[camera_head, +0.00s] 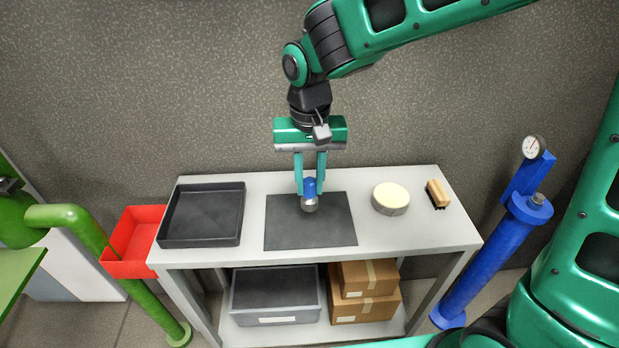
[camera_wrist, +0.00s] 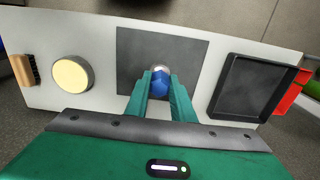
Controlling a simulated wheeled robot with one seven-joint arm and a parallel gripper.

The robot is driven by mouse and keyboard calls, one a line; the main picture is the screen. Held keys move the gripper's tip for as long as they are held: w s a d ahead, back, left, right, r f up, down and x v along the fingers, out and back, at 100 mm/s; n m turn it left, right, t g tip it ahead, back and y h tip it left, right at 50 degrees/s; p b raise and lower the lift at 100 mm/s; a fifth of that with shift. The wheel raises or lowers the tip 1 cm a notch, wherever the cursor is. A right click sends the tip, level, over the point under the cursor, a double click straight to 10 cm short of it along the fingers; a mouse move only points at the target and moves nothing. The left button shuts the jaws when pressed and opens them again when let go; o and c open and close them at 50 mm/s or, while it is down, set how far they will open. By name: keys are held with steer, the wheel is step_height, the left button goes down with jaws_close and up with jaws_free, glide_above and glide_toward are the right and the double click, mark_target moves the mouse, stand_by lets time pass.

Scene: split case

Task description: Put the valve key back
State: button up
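A small piece with a blue body and a round silver end (camera_head: 310,205) is between my fingertips over the dark mat (camera_head: 340,232). It may be the valve key; its full shape does not show. The wrist view shows its blue part (camera_wrist: 160,84) between the fingers. My gripper (camera_head: 310,186) points down and its fingers appear closed on the blue part from both sides. The silver end points down toward the mat. I cannot tell whether it touches the mat.
On the white table (camera_head: 420,225) are a black tray (camera_head: 240,215), a round cream-topped disc (camera_head: 391,197) and a brush (camera_head: 438,194). A red bin (camera_head: 125,268) hangs at the left. A blue post with a gauge (camera_head: 490,250) stands right. A grey crate (camera_head: 275,307) and cardboard boxes (camera_head: 365,308) sit below.

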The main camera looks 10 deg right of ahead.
steer(key=o, duration=0.4)
steer(key=shift+c, duration=0.2)
steer(key=shift+r, duration=0.15)
step_height(320, 180, up, 13)
steer(key=shift+d, duration=0.1)
